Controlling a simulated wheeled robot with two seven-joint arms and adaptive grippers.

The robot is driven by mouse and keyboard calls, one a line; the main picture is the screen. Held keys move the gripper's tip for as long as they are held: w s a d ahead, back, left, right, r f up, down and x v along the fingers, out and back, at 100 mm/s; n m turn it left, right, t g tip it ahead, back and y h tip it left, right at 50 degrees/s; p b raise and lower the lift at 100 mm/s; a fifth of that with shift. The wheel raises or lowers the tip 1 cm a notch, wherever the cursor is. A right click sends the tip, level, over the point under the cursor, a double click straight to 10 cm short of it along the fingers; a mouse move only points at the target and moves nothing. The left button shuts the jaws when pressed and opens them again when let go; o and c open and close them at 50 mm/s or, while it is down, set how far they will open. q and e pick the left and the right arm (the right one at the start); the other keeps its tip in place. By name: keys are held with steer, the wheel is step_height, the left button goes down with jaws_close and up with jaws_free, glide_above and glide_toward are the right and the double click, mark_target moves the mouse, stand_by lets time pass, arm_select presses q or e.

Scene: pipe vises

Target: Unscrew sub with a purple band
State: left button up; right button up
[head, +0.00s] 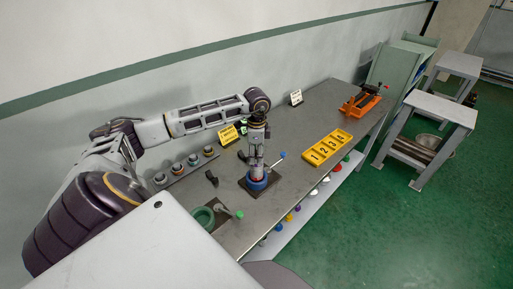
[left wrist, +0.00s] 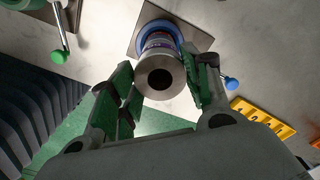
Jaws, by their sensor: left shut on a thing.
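A grey metal sub (left wrist: 155,78) with a dark round bore stands in a blue ring vise (left wrist: 172,32) on a square plate. A narrow purplish band shows on the pipe near the ring in the left wrist view. My left gripper (left wrist: 168,82) is shut on the sub, with a green-padded finger on each side. In the head view my left gripper (head: 257,168) points straight down over the blue vise (head: 257,183) and hides most of the sub. The vise handle ends in a blue knob (head: 283,155). My right gripper is not in view.
A green ring vise (head: 204,216) with a green-knobbed handle is at the near end of the bench. A yellow numbered tray (head: 328,147) and an orange vise (head: 361,104) lie farther along. Several banded subs (head: 177,168) stand along the wall. Coloured caps line the lower shelf.

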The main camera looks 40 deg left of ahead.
arm_select(q)
steer(key=shift+n, duration=0.6)
steer(key=shift+r+n+p, duration=0.1)
steer(key=shift+n+p, duration=0.2)
steer(key=shift+n, duration=0.5)
steer(key=shift+n+p, duration=0.4)
steer(key=shift+p, duration=0.9)
steer(key=o, duration=0.7)
steer(key=shift+o, duration=1.3)
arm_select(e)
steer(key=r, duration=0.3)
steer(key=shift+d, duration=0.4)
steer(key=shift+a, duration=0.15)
